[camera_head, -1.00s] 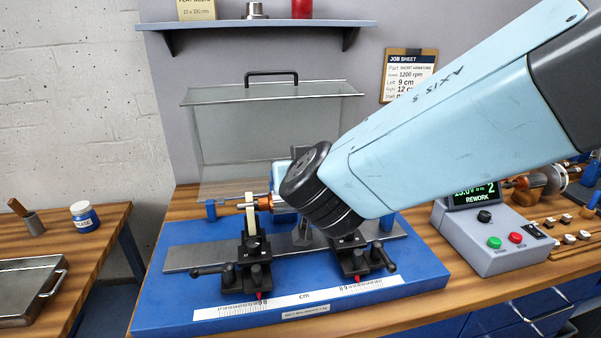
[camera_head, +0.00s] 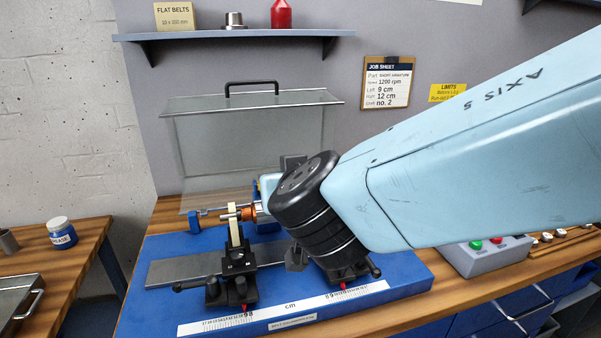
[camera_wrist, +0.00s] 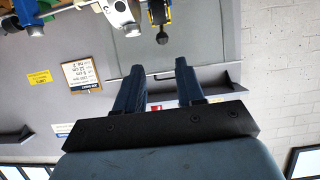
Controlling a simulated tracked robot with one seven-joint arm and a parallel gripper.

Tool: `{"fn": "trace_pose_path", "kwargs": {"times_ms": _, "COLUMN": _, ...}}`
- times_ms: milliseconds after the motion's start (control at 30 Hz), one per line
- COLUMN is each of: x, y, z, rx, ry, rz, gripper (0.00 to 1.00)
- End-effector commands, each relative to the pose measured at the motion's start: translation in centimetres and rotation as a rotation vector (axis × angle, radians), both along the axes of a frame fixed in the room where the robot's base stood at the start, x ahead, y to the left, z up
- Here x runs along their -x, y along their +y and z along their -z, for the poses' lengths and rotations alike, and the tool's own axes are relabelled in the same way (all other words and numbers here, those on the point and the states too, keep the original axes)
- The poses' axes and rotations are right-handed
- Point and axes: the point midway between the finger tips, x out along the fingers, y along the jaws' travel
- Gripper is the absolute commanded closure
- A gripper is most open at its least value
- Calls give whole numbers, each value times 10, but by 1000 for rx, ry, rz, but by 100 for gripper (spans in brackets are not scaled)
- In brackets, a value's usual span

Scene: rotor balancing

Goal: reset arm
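My arm, pale blue with a dark joint, crosses the right half of the head view and hides my gripper there. In the wrist view my gripper (camera_wrist: 158,74) shows two dark blue fingers set apart, with nothing between them but the distant wall and shelf. The balancing machine's blue base (camera_head: 410,285) sits on the wooden bench, with two black supports on it. A shaft with a copper-coloured part (camera_head: 250,212) lies at the left support (camera_head: 232,275), beside a cream strip (camera_head: 235,232). My arm's dark joint hides the right side of the rotor.
A clear guard (camera_head: 245,140) with a black handle stands behind the machine. A shelf (camera_head: 230,38) holds a red bottle (camera_head: 281,14). The job sheet (camera_head: 387,82) hangs on the wall. A grey control box (camera_head: 480,258) is partly behind my arm. A grease jar (camera_head: 62,233) stands at left.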

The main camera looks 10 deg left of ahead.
Motion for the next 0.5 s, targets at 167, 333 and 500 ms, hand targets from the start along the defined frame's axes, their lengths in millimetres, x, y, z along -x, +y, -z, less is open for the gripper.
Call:
{"fn": "trace_pose_path", "kwargs": {"times_ms": 167, "x": -35, "y": -51, "z": -8, "rx": 61, "ry": -2, "rz": 147, "gripper": 62}}
{"fn": "trace_pose_path", "kwargs": {"times_ms": 333, "x": -68, "y": -136, "z": -12, "rx": 172, "ry": 50, "rz": 360, "gripper": 62}}
{"fn": "trace_pose_path", "kwargs": {"times_ms": 500, "x": -77, "y": -217, "z": -9, "rx": 268, "ry": 164, "rz": 525, "gripper": 62}}
